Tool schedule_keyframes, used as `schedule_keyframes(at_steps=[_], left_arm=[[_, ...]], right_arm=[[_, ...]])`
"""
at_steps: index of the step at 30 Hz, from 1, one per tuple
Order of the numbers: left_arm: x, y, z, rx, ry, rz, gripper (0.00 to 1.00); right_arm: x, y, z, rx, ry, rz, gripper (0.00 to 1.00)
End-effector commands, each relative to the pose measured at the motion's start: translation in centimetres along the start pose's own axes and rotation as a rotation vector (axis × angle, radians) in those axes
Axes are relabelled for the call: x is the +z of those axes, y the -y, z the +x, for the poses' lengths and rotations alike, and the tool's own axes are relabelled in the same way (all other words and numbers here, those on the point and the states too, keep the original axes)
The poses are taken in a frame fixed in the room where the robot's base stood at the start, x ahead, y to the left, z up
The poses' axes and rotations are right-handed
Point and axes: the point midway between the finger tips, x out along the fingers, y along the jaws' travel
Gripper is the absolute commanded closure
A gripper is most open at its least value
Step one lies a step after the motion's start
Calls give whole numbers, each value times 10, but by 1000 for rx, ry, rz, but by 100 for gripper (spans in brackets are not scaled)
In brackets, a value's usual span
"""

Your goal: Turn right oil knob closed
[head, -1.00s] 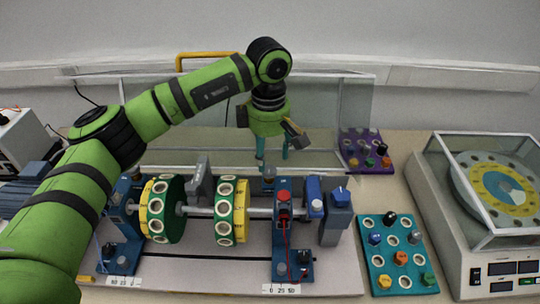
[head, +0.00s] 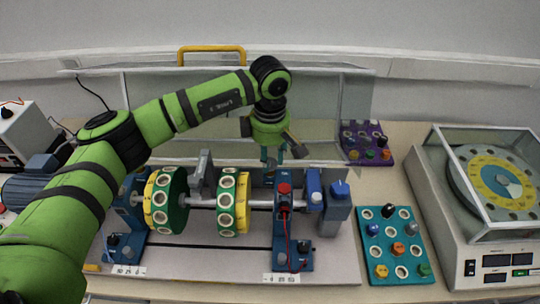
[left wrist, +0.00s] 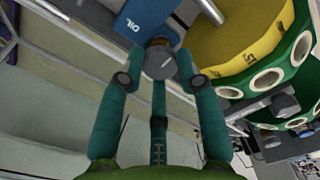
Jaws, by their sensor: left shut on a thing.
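In the left wrist view, the right oil knob (left wrist: 160,62) is a dark grey round knob on a blue block (left wrist: 150,18) marked OIL. My left gripper (left wrist: 158,66) has its teal fingers on either side of the knob, shut on it. In the head view, my left gripper (head: 271,162) points down behind the shaft of the rig, at the right bearing support (head: 284,222). The fingers cover most of the knob there. The knob's exact turn angle is hard to tell. My right gripper does not show.
The shaft carries two green and yellow discs (head: 168,203) close by on the left. A clear guard stands behind the rig. A teal tray (head: 375,270) and a purple tray (head: 345,158) with small parts lie on the right, beside a balance machine (head: 455,245).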

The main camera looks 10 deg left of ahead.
Motion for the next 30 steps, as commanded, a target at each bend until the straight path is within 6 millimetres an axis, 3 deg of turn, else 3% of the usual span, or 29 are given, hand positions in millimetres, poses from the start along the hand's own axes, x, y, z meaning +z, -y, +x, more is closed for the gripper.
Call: schedule_keyframes(at_steps=[11, 30], left_arm=[[0, 0, 5, 0, 0, -136, 98], [0, 0, 5, 0, 0, -723, 98]], right_arm=[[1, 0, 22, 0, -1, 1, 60], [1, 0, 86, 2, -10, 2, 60]])
